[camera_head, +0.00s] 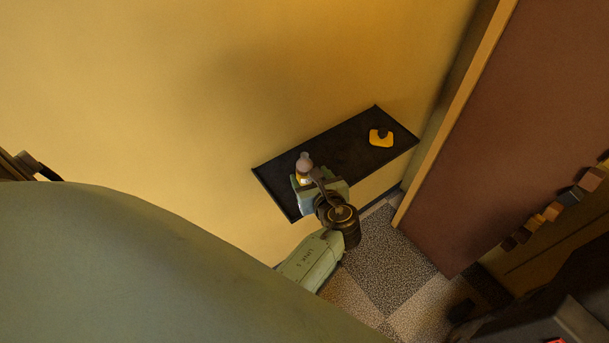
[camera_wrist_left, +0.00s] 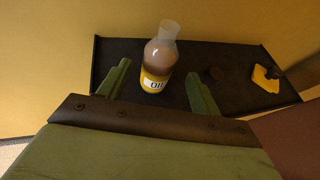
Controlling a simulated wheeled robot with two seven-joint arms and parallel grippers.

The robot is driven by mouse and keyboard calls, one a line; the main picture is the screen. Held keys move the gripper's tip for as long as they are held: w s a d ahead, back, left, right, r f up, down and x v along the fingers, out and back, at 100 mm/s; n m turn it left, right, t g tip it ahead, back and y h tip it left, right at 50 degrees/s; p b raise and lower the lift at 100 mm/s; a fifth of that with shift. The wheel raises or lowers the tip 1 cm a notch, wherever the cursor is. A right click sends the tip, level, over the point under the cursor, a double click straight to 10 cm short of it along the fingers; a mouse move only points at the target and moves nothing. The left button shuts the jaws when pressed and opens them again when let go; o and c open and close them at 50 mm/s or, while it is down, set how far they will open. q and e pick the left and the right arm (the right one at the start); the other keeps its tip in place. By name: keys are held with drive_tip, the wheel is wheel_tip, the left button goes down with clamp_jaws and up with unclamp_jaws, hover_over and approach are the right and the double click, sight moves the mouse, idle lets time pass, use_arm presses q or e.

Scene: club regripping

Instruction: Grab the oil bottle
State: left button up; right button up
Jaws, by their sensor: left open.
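The oil bottle (camera_wrist_left: 158,60) stands upright on a dark shelf, with a clear top, a brown upper part and a yellow body with a label reading OIL. It also shows in the head view (camera_head: 304,165), its lower part partly hidden by my left gripper. My left gripper (camera_wrist_left: 160,84) is open in the left wrist view, with one green finger on each side of the bottle's lower part. In the head view my left gripper (camera_head: 308,178) is at the shelf's left part. My right gripper is not in view.
The dark shelf (camera_head: 345,155) is fixed against the yellow wall. A yellow item with a dark top (camera_head: 381,138) lies at its right end. A reddish-brown panel (camera_head: 500,130) stands at the right.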

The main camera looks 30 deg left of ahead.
sight(304, 170)
use_arm(q)
drive_tip(key=shift+x, duration=0.75)
drive_tip(key=b+x, duration=0.2)
drive_tip(key=f+b+x, duration=0.1)
drive_tip(key=b+x, duration=0.1)
drive_tip(key=shift+a+b, duration=0.1)
drive_tip(key=shift+b, duration=0.2)
drive_tip(key=shift+w+a+f, duration=0.1)
drive_tip(key=shift+w+a, duration=0.1)
drive_tip(key=shift+a, duration=0.1)
drive_tip(key=c, duration=1.1)
